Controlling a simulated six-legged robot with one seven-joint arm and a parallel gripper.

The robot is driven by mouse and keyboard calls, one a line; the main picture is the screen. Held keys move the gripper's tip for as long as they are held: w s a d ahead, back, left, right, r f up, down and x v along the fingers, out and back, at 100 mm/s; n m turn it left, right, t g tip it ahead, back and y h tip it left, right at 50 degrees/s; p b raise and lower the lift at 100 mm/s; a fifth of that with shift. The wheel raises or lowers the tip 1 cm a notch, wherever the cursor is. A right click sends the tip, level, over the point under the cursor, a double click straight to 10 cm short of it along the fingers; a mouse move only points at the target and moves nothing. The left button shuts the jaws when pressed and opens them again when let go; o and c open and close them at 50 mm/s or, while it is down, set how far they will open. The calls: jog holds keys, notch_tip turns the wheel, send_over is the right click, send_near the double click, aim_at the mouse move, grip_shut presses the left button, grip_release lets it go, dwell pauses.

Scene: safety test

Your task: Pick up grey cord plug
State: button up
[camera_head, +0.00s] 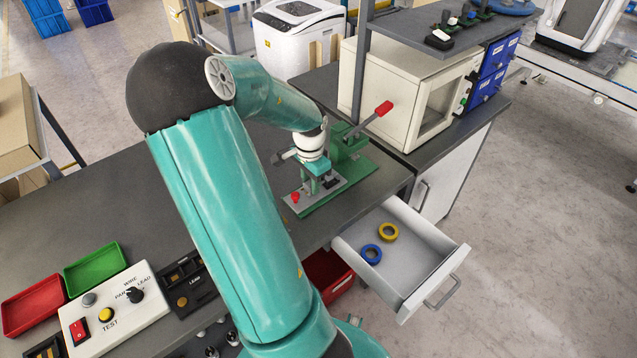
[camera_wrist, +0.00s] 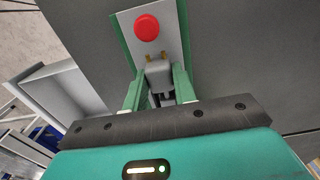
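The grey cord plug (camera_wrist: 158,74) with two brass prongs shows in the wrist view, at the grey plate (camera_wrist: 169,28) below the red button (camera_wrist: 146,27). My gripper (camera_wrist: 159,82) has its two green fingers on either side of the plug. The fingers are apart, with the plug between them. I cannot tell whether they touch it. In the head view my gripper (camera_head: 316,182) is low over the grey plate on the green press base, and the plug is hard to make out there. The cord is mostly hidden by the gripper body.
The green press (camera_head: 349,146) with its red-tipped lever stands just beside my gripper. An open drawer (camera_head: 414,278) holding blue and yellow rings (camera_head: 388,233) juts out at the right. A white oven-like box (camera_head: 408,92) stands behind. The control box (camera_head: 115,307) and trays are at lower left.

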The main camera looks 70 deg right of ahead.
jog(key=shift+c, duration=0.8)
jog(key=shift+r, duration=3.25)
